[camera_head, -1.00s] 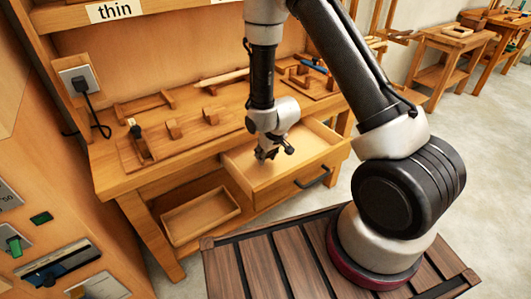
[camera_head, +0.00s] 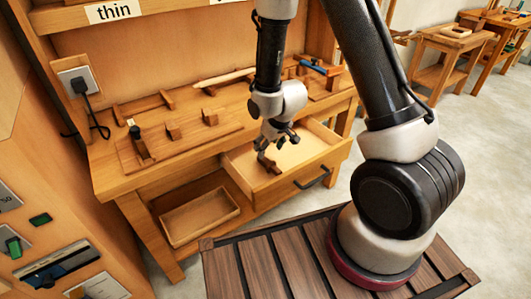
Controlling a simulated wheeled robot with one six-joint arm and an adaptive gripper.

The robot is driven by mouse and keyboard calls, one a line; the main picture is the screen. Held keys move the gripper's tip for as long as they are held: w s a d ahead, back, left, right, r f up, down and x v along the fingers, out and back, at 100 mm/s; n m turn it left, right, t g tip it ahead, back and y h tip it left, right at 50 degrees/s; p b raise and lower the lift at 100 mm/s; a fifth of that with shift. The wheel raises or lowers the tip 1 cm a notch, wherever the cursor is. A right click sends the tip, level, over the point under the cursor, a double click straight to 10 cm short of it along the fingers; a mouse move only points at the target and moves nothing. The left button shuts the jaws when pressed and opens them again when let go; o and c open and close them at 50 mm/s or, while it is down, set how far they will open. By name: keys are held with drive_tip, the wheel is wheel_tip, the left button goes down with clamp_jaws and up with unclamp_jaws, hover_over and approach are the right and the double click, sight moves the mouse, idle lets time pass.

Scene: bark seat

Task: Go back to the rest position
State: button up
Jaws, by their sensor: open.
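My gripper (camera_head: 277,157) is at the end of my arm, above the open drawer of the wooden workbench. It points down and its fingers are apart with nothing seen between them. The drawer (camera_head: 318,160) is pulled out, with a dark handle (camera_head: 312,177) on its front. My gripper and wrist hide part of the drawer's inside, so I cannot tell whether the fingers are below its rim.
The bench top (camera_head: 110,165) holds a wooden board with pegs (camera_head: 173,131) and a tool with a blue part (camera_head: 312,66). An empty wooden tray (camera_head: 200,216) sits on the shelf below. A plug (camera_head: 78,86) is in the wall socket.

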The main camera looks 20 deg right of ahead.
drive_tip(key=s+d+r+g, duration=0.1)
drive_tip(key=s+r, duration=0.1)
drive_tip(key=s, duration=0.1)
drive_tip(key=s+d+r+g, duration=0.1)
drive_tip(key=s+r, duration=0.1)
drive_tip(key=s, duration=0.2)
drive_tip(key=s+d+r+g+h, duration=0.1)
drive_tip(key=s+r, duration=0.1)
drive_tip(key=s, duration=0.1)
drive_tip(key=shift+s+d+g, duration=0.2)
drive_tip(key=shift+g, duration=0.2)
drive_tip(key=s+d+r+m+t, duration=0.1)
drive_tip(key=s+d+r, duration=0.2)
drive_tip(key=r, duration=0.6)
drive_tip(key=s+d+r+m+t, duration=0.1)
drive_tip(key=s+d+r, duration=0.3)
drive_tip(key=r, duration=0.5)
drive_tip(key=s+d+r+m+t, duration=0.1)
drive_tip(key=s+d+r+t, duration=0.1)
drive_tip(key=s+r, duration=0.5)
wheel_tip(320, 180, up, 2)
drive_tip(key=shift+d+r+m, duration=0.1)
drive_tip(key=shift+d+m, duration=0.2)
drive_tip(key=shift+d, duration=0.6)
